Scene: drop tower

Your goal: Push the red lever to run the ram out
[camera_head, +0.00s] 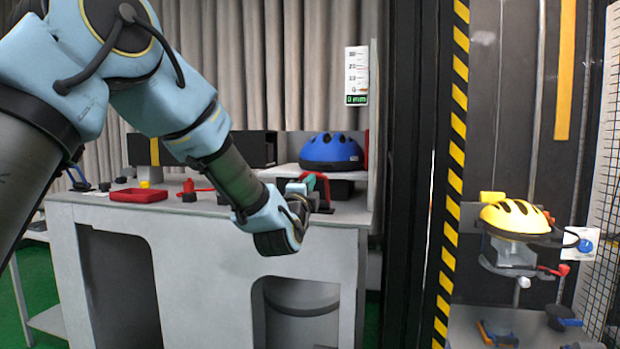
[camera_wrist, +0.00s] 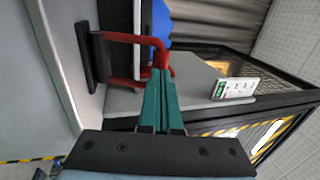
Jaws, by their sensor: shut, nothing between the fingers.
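A red bent bar (camera_head: 325,184), the lever nearest my gripper, stands at the right end of the grey bench. In the wrist view the red lever (camera_wrist: 130,38) runs out from a black base and bends beside my fingers. My gripper (camera_head: 310,181) is shut and empty; its green fingers (camera_wrist: 158,73) have their tips right at the red bar. I cannot tell whether they touch it. My wrist partly hides the bar's lower part in the head view. The ram itself is not clearly made out.
A blue helmet (camera_head: 331,152) rests on a shelf behind the lever. A scale panel (camera_head: 357,75) above reads 0 mm. A red tray (camera_head: 139,195) and a small red-topped item (camera_head: 189,187) lie left on the bench. A yellow helmet (camera_head: 514,217) sits in the tower beyond a striped post (camera_head: 452,170).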

